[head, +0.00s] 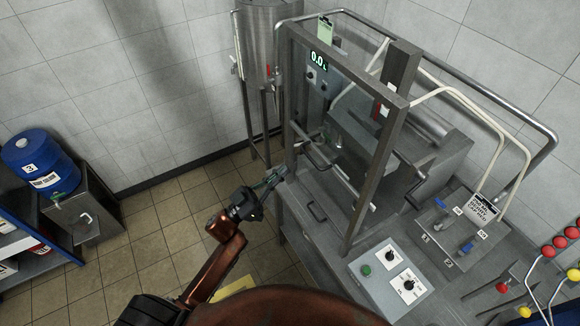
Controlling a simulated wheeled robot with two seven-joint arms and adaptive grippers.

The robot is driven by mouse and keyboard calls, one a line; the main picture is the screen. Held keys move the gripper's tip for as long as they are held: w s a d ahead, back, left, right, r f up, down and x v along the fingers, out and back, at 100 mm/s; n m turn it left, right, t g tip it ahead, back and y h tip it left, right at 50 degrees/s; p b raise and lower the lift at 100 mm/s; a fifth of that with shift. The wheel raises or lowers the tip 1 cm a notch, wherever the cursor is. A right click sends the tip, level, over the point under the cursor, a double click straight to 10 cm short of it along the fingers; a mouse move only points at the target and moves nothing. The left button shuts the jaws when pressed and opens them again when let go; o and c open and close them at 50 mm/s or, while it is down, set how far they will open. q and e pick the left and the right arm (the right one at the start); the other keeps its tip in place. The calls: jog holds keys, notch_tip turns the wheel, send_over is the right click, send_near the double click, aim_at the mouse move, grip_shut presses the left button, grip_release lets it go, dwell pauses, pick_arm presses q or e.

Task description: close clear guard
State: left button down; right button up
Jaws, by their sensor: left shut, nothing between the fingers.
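The clear guard (345,66) is a tall see-through panel in a grey metal frame at the front of the steel machine, right of centre. A bar handle (319,160) shows at its lower left part. I cannot tell from this view how far the guard stands open. My left gripper (279,173) is shut and empty. It is beside the lower left post of the guard frame, left of the bar handle and apart from it. My right gripper is not in view.
A control panel (391,273) with knobs and a green button is at the lower right. A blue drum (40,163) stands far left. The tiled floor (150,225) is mostly free.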

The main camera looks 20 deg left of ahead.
pick_arm(q)
jog(key=p+x, duration=0.3)
jog(key=x, duration=0.6)
jog(key=f, duration=0.4)
jog(key=shift+w+d+f+p, duration=0.15)
jog(key=shift+w+f+p, duration=0.1)
jog(key=shift+p, duration=0.1)
notch_tip(320, 180, down, 34)
jog(key=b, duration=2.3)
jog(key=shift+s, duration=0.1)
